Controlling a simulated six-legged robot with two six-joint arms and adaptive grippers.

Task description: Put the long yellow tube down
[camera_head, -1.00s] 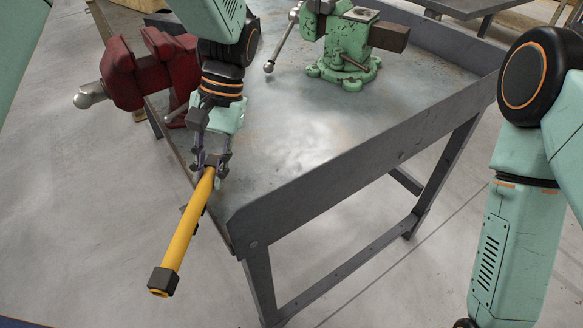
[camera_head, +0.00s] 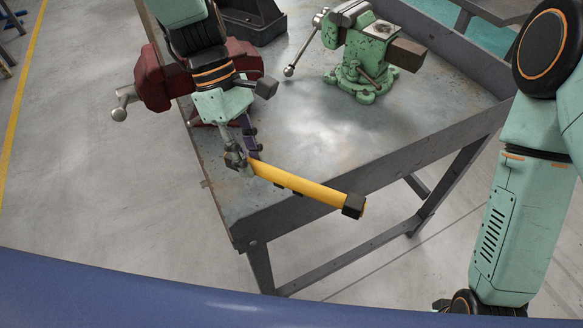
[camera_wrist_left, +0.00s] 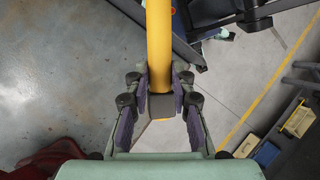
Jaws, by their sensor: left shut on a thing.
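My left gripper (camera_head: 242,158) is shut on the long yellow tube (camera_head: 300,184) near one end. The tube slants down to the right from the gripper, across the table's near rim, with a black cap on its far end. In the left wrist view the tube (camera_wrist_left: 159,48) runs up from between the fingers (camera_wrist_left: 160,108), and a black end cap sits between the pads. I cannot tell how high the tube is above the table. My right arm shows at the right, but its gripper is out of view.
The metal table (camera_head: 290,150) has a raised rim and clear space in its middle. A green vise (camera_head: 362,60) stands at the back, and a red vise (camera_head: 160,80) is at the left edge behind my left arm. A blue surface (camera_head: 200,305) crosses the bottom of the head view.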

